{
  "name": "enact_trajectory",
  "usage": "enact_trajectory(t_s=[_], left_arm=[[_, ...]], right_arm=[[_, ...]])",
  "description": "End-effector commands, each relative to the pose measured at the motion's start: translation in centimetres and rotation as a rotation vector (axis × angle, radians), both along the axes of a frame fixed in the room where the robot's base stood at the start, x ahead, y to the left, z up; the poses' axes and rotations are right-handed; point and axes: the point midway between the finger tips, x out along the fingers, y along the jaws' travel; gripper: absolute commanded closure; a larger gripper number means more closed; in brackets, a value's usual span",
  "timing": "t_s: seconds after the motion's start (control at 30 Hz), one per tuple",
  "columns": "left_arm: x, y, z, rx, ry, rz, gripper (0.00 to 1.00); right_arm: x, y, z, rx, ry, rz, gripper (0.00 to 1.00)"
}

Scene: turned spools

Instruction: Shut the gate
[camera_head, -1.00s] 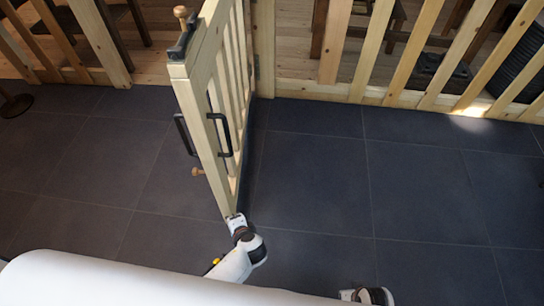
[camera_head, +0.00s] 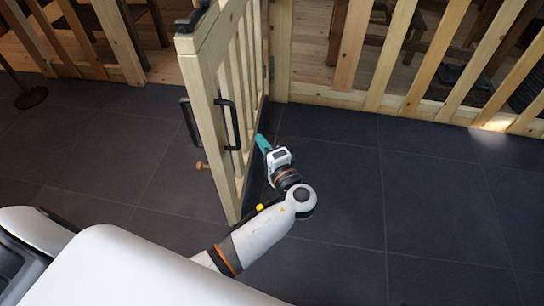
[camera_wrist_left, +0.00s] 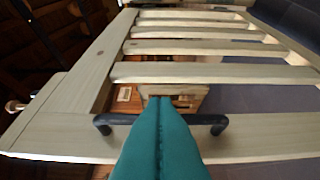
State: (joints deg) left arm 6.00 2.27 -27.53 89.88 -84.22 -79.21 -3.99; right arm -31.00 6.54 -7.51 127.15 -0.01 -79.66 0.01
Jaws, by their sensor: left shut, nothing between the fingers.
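The pale wooden gate (camera_head: 204,95) stands open, its free end pointing toward me and its far end at the fence. A black handle (camera_head: 232,126) is on its right face, and another (camera_head: 188,124) is on its left. A dark latch piece (camera_head: 190,18) sits on top of the free end. My left gripper (camera_head: 263,143), with teal fingers, is right of the gate, beside its slats. In the left wrist view the shut, empty fingers (camera_wrist_left: 160,135) point at the gate and overlap the middle of the black handle (camera_wrist_left: 118,119). Contact cannot be told. My right gripper is out of view.
The slatted wooden fence (camera_head: 410,55) runs along the back on both sides of the gate. Dark floor tiles (camera_head: 440,210) are clear to the right. A dark round base (camera_head: 32,97) stands at the far left.

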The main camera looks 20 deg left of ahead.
Motion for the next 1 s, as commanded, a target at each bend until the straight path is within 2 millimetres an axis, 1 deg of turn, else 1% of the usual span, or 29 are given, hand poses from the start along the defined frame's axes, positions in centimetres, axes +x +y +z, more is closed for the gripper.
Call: enact_trajectory(t_s=[0.03,0.07,0.1,0.2,0.3,0.5,0.87,1.0], left_arm=[[0.7,0.9,0.0,0.002,-0.001,0.001,1.00],[1.1,1.4,0.0,0.002,-0.002,0.001,1.00],[1.1,2.1,0.0,0.003,0.000,0.001,1.00],[0.8,3.6,0.0,0.002,0.001,0.000,1.00],[0.7,4.5,-0.1,0.000,0.001,-0.001,1.00],[0.6,5.3,-0.1,-0.002,0.001,-0.002,1.00],[0.5,5.4,-0.1,-0.002,0.003,-0.003,1.00],[0.0,6.3,-0.1,0.000,0.003,-0.017,1.00]], right_arm=[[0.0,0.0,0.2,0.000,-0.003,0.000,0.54],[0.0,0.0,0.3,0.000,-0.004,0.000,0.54],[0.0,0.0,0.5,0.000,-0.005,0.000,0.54],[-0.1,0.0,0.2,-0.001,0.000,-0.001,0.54],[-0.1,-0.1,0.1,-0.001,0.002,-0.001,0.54],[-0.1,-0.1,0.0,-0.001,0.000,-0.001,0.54],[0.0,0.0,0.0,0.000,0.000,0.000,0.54],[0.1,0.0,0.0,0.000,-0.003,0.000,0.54]])
